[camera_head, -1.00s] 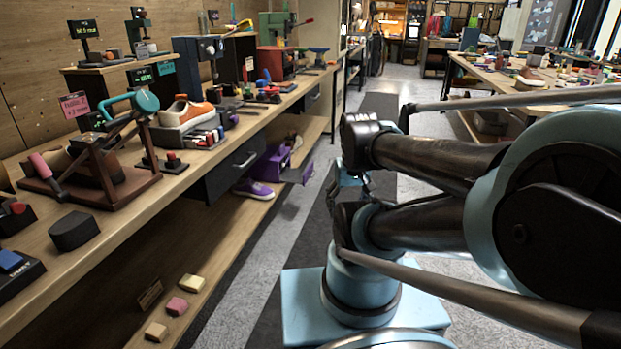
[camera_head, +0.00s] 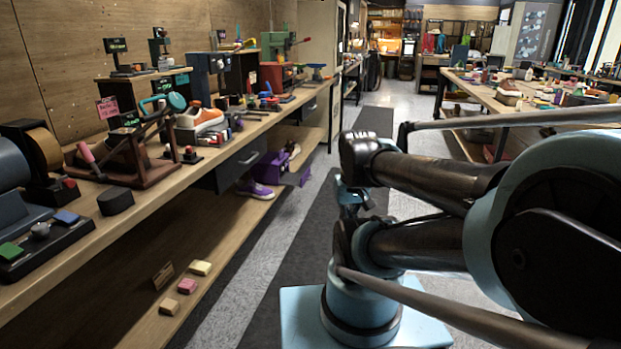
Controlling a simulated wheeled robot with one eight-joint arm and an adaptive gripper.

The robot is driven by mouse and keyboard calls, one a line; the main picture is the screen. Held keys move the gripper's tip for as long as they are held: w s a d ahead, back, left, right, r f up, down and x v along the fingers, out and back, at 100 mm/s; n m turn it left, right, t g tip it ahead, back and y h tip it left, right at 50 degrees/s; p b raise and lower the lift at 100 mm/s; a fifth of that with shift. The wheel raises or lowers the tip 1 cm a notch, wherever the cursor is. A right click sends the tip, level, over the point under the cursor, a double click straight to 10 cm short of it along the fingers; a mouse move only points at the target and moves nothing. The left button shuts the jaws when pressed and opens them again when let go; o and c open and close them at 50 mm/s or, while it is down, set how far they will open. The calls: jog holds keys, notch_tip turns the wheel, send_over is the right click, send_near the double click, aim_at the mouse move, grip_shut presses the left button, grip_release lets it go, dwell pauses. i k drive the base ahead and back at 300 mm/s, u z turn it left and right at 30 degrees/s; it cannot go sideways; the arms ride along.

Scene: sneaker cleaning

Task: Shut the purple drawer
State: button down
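The purple drawer (camera_head: 267,168) hangs under the long wooden bench on the left, at mid distance. What seems to be my gripper (camera_head: 352,194) shows small and partly hidden between the dark arm links. Its fingers cannot be made out, and nothing is seen held in it.
A dark drawer (camera_head: 236,164) sits left of the purple one. A purple sneaker (camera_head: 256,189) lies on the lower shelf (camera_head: 228,228) below. Soap-like blocks (camera_head: 187,286) lie nearer on it. The aisle floor (camera_head: 300,215) is clear. Another bench (camera_head: 490,92) stands at right.

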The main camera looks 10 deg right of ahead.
aim_at(287, 177)
jog(key=u, duration=0.25)
jog(key=i, duration=1.35)
jog(key=z, duration=0.4)
